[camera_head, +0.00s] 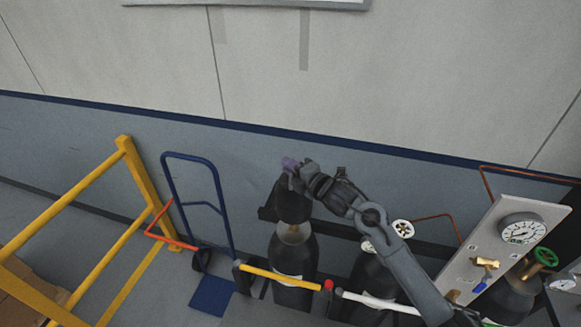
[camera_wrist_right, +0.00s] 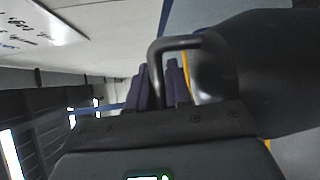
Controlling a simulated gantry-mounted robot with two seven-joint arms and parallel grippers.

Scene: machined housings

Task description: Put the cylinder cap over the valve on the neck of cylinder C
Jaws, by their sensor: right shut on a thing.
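The dark cylinder cap (camera_head: 293,203) shows in the head view directly above the neck of the leftmost black cylinder (camera_head: 293,262). I cannot read a letter on this cylinder. A pale neck ring shows just below the cap; no valve is visible there. I cannot tell whether the cap touches the neck. My right gripper (camera_head: 291,166) is at the top of the cap. In the right wrist view its purple fingers (camera_wrist_right: 158,88) are shut on the cap's bent black handle (camera_wrist_right: 175,45), with the dark cap body (camera_wrist_right: 255,70) at right. My left gripper is not in view.
A second cylinder (camera_head: 372,278) with a white handwheel (camera_head: 403,228) stands to the right, under my right arm. A gauge panel (camera_head: 505,250) and a green-valved cylinder (camera_head: 510,300) are farther right. A yellow bar (camera_head: 280,275) crosses the left cylinder. A blue hand truck (camera_head: 205,205) and yellow railing (camera_head: 145,185) stand left.

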